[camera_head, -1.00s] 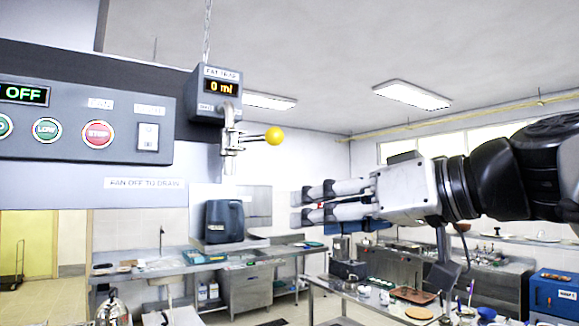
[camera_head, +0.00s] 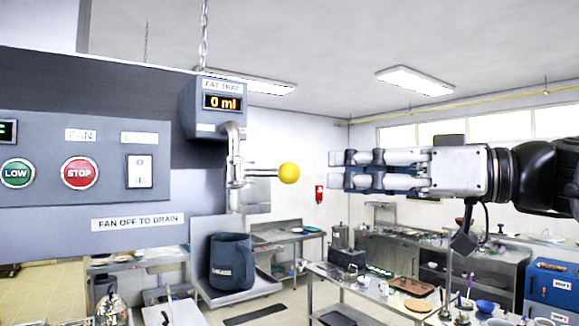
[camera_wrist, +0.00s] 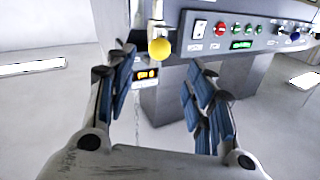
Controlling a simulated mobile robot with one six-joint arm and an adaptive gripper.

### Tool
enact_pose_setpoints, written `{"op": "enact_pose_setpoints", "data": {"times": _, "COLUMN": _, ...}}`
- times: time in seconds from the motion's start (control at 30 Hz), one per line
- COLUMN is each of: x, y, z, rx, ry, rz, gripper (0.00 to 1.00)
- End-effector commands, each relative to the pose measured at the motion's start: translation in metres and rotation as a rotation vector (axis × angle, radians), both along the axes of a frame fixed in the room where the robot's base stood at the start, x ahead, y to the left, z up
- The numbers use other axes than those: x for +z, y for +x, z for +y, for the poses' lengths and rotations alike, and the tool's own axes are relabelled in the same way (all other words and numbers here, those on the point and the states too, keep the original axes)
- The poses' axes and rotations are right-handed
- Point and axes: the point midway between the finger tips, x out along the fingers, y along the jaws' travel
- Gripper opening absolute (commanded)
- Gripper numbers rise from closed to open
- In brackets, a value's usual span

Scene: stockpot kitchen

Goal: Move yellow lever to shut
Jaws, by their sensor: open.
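The yellow lever knob (camera_head: 289,173) sits on the end of a metal rod that sticks out to the right from a valve (camera_head: 236,170) under the fat trap box (camera_head: 214,107). The box display reads 0 ml. My gripper (camera_head: 338,170) is to the right of the knob at about its height, pointing at it, with a gap between. In the wrist view the yellow knob (camera_wrist: 159,48) shows ahead between the open fingers (camera_wrist: 158,85), near the top, touching neither.
A panel (camera_head: 90,150) with LOW and STOP buttons and a switch is left of the valve. A dark jug (camera_head: 231,262) stands on a shelf below the valve. Counters with kitchenware stand at the back and lower right. The air around the knob is clear.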

Motion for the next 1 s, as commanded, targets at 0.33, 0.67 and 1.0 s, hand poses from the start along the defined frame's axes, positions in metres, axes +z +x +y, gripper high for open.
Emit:
{"op": "enact_pose_setpoints", "data": {"times": 0.33, "x": 0.002, "y": 0.036, "z": 0.065, "rx": 0.004, "ry": 0.0, "rz": 0.003, "gripper": 0.49}}
{"op": "enact_pose_setpoints", "data": {"times": 0.67, "x": 0.0, "y": 0.052, "z": 0.091, "rx": -0.001, "ry": 0.0, "rz": 0.002, "gripper": 0.49}}
{"op": "enact_pose_setpoints", "data": {"times": 1.0, "x": 0.0, "y": 0.053, "z": 0.092, "rx": -0.001, "ry": -0.001, "rz": 0.001, "gripper": 0.44}}
